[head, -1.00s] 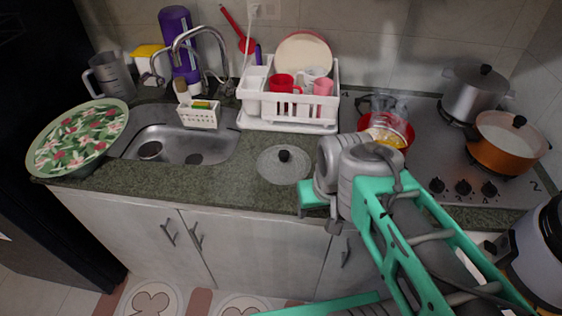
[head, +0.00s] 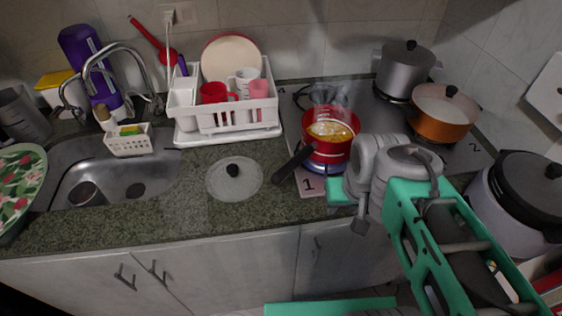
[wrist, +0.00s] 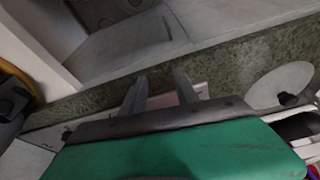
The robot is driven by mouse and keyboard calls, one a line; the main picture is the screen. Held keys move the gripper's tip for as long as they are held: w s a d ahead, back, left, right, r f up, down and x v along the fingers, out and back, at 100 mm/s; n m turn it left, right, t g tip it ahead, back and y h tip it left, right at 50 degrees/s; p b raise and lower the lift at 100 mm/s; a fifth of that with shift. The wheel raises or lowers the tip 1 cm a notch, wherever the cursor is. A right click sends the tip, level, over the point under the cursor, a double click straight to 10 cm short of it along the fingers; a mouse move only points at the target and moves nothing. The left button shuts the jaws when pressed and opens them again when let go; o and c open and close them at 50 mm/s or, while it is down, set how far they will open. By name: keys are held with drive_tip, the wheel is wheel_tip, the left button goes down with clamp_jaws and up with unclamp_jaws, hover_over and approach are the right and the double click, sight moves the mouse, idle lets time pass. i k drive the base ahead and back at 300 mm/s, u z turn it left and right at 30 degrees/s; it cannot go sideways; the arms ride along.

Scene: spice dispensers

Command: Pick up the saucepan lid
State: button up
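The saucepan lid (head: 222,184) is a flat, clear round lid with a black knob (head: 233,170). It lies on the green stone counter between the sink and the stove. In the wrist view the lid (wrist: 270,84) shows at the right, beside my gripper and apart from it. My gripper (wrist: 160,90) has two grey fingers spread apart with nothing between them. In the head view my arm is to the right of the lid, by the stove's front edge; its fingers are not clearly visible there. A red saucepan (head: 322,149) with yellow food stands on the stove.
A white dish rack (head: 231,122) with cups and a plate stands behind the lid. The saucepan's black handle (head: 293,165) points toward the lid. An orange pot (head: 440,128) and a grey pot (head: 391,75) are on the stove. The counter (head: 180,215) left of the lid is clear.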

sight(234, 178)
drive_tip(key=z, duration=0.55)
drive_tip(key=k, duration=1.8)
drive_tip(key=u, duration=1.35)
drive_tip(key=i, duration=1.65)
